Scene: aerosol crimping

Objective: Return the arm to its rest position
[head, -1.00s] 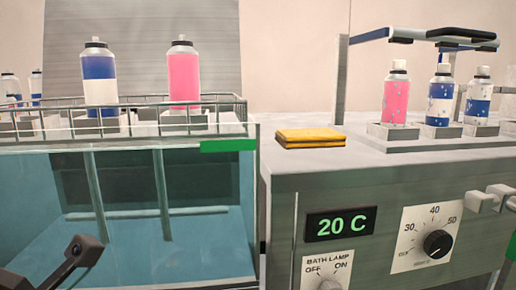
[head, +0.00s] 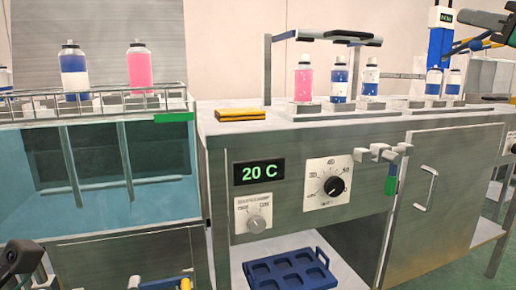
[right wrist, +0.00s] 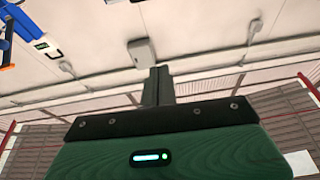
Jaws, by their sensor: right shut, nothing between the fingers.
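My right gripper (head: 466,17), dark green and black, is at the top right corner of the head view, high above the right end of the bench. It is shut and holds nothing. The right wrist view shows its narrow dark fingers (right wrist: 157,86) together beyond the green gripper body (right wrist: 165,152), with only wall and ceiling fittings behind and no object at the tips. The rest of the right arm is mostly out of the head view.
A water bath (head: 95,180) with a blue-white can (head: 74,72) and a pink can (head: 139,66) stands left. The steel bench (head: 300,120) carries a yellow cloth (head: 240,114) and several cans. A blue post (head: 440,45) rises near my right gripper. A blue tray (head: 290,270) sits below.

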